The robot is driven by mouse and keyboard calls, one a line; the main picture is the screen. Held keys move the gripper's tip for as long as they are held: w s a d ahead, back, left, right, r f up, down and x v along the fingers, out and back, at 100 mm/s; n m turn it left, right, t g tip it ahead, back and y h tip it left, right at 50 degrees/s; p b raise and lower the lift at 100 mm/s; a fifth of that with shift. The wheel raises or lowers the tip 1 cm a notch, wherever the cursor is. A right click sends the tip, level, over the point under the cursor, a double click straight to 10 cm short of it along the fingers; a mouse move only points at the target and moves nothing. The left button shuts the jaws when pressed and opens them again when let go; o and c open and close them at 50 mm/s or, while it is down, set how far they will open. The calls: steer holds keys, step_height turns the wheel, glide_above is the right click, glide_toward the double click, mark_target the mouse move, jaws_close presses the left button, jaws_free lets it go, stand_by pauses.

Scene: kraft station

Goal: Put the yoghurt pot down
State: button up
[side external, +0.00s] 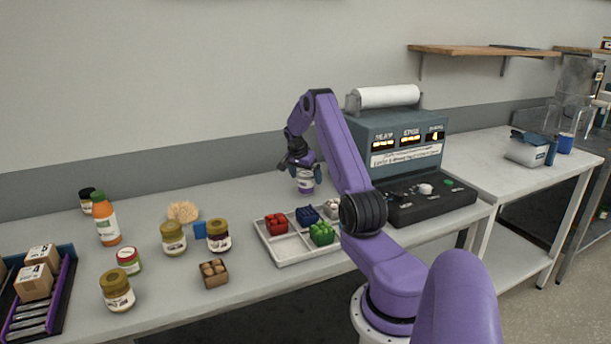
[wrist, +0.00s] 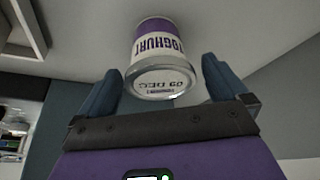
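The yoghurt pot (side external: 306,183) is white and purple and stands upright on the grey-white table, left of the grey machine. In the wrist view the pot (wrist: 158,42) shows its purple "YOGHURT" label, and its pale lid with "09 DEC" faces the camera. My gripper (side external: 304,172) is above the pot, pointing down, with a blue finger on either side of the lid. In the wrist view my gripper (wrist: 162,65) shows narrow gaps between the fingers and the pot, so it is open around it. Whether a finger touches lightly is hard to tell.
A divided tray (side external: 284,252) with red, blue and green items lies in front of the pot. The grey machine (side external: 405,150) stands close on the right. Several jars and an orange bottle (side external: 106,222) stand at left. Table left of the pot is clear.

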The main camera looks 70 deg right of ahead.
steer(key=s+v, duration=0.1)
steer(key=v, duration=1.1)
steer(key=w+a+r+n+t+y, duration=0.1)
steer(key=w+a+n, duration=0.35)
steer(key=a, duration=0.55)
steer(key=w+a+r+n+t, duration=0.1)
steer(key=w+a+n, duration=0.2)
steer(key=w+a, duration=0.5)
steer(key=s+a+r+n+y, duration=0.15)
steer(key=a+n, duration=0.25)
steer(key=a, duration=0.6)
steer(key=s+a+n, duration=0.3)
steer(key=a+n, duration=0.1)
steer(key=a, duration=0.6)
steer(key=s+a+n+y, duration=0.2)
steer(key=s+a+n, duration=0.7)
steer(key=s+a, duration=0.5)
steer(key=s+a+f+n, duration=0.1)
steer(key=s+n, duration=0.3)
steer(key=s, duration=0.3)
steer(key=s+a+f+n+g, duration=0.1)
steer(key=s+n, duration=0.3)
steer(key=s, duration=0.4)
steer(key=shift+a+f, duration=0.4)
steer(key=shift+f, duration=0.1)
